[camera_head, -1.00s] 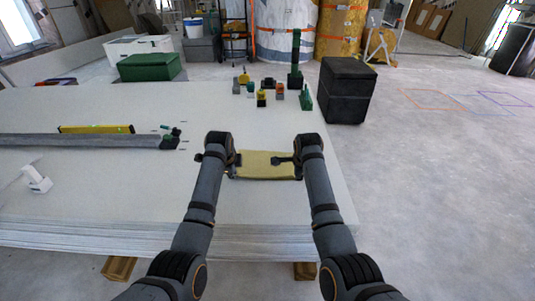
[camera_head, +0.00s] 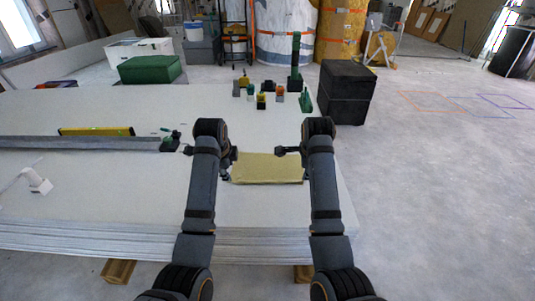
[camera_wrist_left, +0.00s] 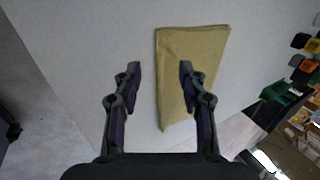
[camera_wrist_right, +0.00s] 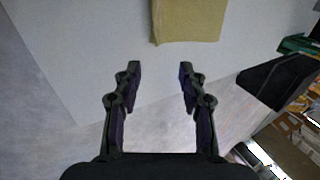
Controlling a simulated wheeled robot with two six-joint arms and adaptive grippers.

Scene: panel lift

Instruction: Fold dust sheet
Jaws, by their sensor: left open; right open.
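The dust sheet (camera_head: 267,169) is a yellow-tan cloth lying flat as a small rectangle on the white panel stack (camera_head: 110,205). It also shows in the left wrist view (camera_wrist_left: 190,60) and, at the top, in the right wrist view (camera_wrist_right: 190,20). My left gripper (camera_head: 230,165) is open at the sheet's left end; in the left wrist view one finger overlaps the sheet and the other is over bare panel (camera_wrist_left: 158,75). My right gripper (camera_head: 290,152) is open near the sheet's right end; in its wrist view the fingers (camera_wrist_right: 159,75) are apart from the sheet. Neither holds anything.
Several small tools (camera_head: 262,92) stand at the panel's far edge beside a black box (camera_head: 346,92). A yellow level (camera_head: 96,131) and a long grey bar (camera_head: 80,143) lie at left. A green box (camera_head: 150,69) stands farther back. The panel around the sheet is clear.

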